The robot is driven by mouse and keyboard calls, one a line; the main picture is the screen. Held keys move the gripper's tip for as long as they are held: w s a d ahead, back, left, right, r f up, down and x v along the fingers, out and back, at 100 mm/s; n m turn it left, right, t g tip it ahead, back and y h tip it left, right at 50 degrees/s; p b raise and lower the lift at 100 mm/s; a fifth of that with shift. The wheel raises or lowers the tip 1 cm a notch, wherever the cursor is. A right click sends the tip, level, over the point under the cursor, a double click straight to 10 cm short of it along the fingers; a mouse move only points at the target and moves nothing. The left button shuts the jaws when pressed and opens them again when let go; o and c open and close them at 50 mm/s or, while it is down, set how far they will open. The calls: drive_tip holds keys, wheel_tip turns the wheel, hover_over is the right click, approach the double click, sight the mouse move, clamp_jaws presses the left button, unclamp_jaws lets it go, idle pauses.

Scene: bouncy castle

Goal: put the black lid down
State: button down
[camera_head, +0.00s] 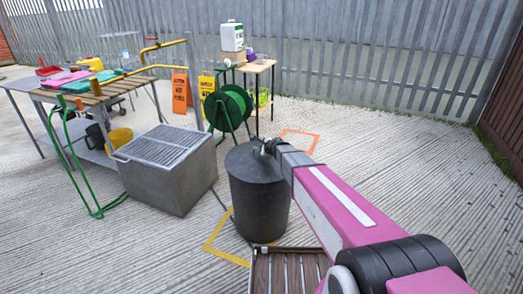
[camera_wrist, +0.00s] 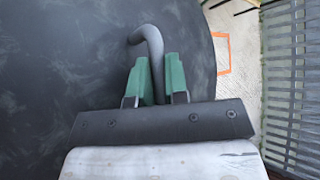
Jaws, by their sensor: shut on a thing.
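The black lid (camera_head: 247,164) is at the top of the dark round bin (camera_head: 258,205), in line with its rim. I cannot tell whether it rests there or is held just clear. In the wrist view the lid (camera_wrist: 60,75) fills most of the picture as a scuffed dark disc with a bent grey handle (camera_wrist: 149,42). My gripper (camera_wrist: 159,75) has its green fingers closed on either side of the handle. In the head view my gripper (camera_head: 268,147) is at the top of the bin, partly hidden by my arm.
A grey metal box with a grated top (camera_head: 165,160) stands left of the bin. A brown slatted piece (camera_head: 285,270) lies in front. A yellow floor outline (camera_head: 222,240) and an orange one (camera_head: 303,137) show on the concrete. The ground at right is clear.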

drive_tip(key=shift+f, duration=0.6)
drive_tip(key=c, duration=1.1)
unclamp_jaws()
drive_tip(key=shift+o, duration=0.2)
drive_tip(key=shift+n, duration=0.3)
drive_tip(key=v, duration=1.1)
drive_tip(key=shift+s+d+f, duration=0.1)
drive_tip(key=shift+s, duration=0.2)
drive_tip(key=s+d+f+n+g+h, duration=0.3)
drive_tip(key=s+d+n, duration=0.5)
drive_tip(key=s, duration=0.4)
drive_tip(key=s+d+f+n+g+h, duration=0.3)
drive_tip(key=s+d+n+g, duration=0.3)
drive_tip(key=s+d+n, duration=0.3)
drive_tip(key=s, duration=0.3)
drive_tip(key=shift+s, duration=0.4)
